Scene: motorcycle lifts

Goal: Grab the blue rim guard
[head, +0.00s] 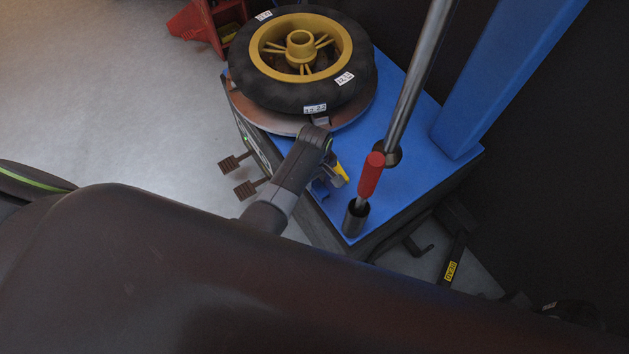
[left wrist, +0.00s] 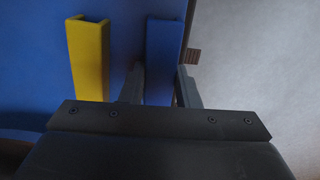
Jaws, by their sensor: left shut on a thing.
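The blue rim guard (left wrist: 164,55) is a straight blue channel piece between the two fingers of my left gripper (left wrist: 160,84) in the left wrist view. The gripper is shut on it. In the head view my left gripper (head: 323,181) is low over the front left edge of the blue machine top, and the blue guard (head: 320,188) shows only in part under my wrist. A yellow rim guard (left wrist: 88,58) stands beside it, apart from the fingers; it also shows in the head view (head: 341,172). My right gripper is not in view.
The blue tyre machine top (head: 400,185) carries a wheel with a black tyre (head: 300,95) and yellow rim on a turntable. A red-handled tool (head: 371,175) stands in a holder near a steel post (head: 415,85). Pedals (head: 245,188) stick out left; the floor there is clear.

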